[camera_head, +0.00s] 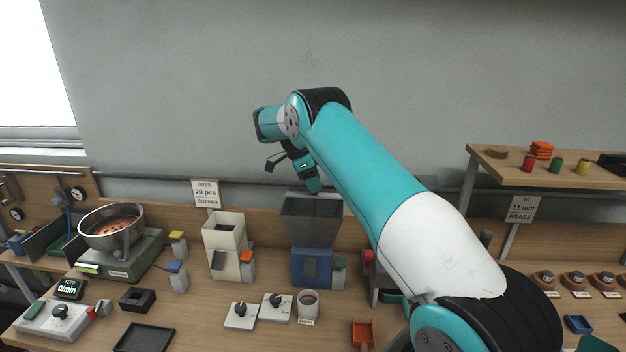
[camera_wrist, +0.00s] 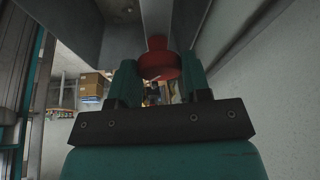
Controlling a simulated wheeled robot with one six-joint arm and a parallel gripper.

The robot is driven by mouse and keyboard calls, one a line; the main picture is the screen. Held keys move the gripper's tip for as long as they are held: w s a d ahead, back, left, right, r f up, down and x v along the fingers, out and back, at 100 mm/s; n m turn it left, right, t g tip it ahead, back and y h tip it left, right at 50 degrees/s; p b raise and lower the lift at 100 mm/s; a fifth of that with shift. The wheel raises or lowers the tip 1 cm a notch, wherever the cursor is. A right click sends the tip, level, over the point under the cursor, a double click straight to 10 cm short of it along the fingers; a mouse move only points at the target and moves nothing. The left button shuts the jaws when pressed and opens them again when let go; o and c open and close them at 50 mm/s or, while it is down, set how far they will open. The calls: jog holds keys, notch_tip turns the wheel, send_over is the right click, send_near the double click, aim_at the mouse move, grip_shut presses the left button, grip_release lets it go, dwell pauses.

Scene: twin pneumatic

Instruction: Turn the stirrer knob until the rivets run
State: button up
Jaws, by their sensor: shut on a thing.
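My gripper (camera_wrist: 160,84) is shut on a red knob (camera_wrist: 160,65), one dark finger on each side of it in the wrist view. A pale bar or shaft runs from the knob to the upper edge of that view. In the head view my gripper (camera_head: 314,188) points down at the top of a dark grey hopper (camera_head: 309,222) on a blue base (camera_head: 311,267). The knob is hidden there, and I cannot see into the hopper. No rivets show at the hopper.
A metal bowl (camera_head: 96,216) with copper-coloured pieces stands at left. A small display (camera_head: 70,289) reads FEED 0/min. A cream hopper (camera_head: 224,232) stands left of the grey one. Two dial plates (camera_head: 241,315) and a cup (camera_head: 308,305) are in front. A shelf (camera_head: 480,158) is at right.

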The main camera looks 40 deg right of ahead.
jog(key=o, duration=0.9)
jog(key=shift+s+d, duration=0.1)
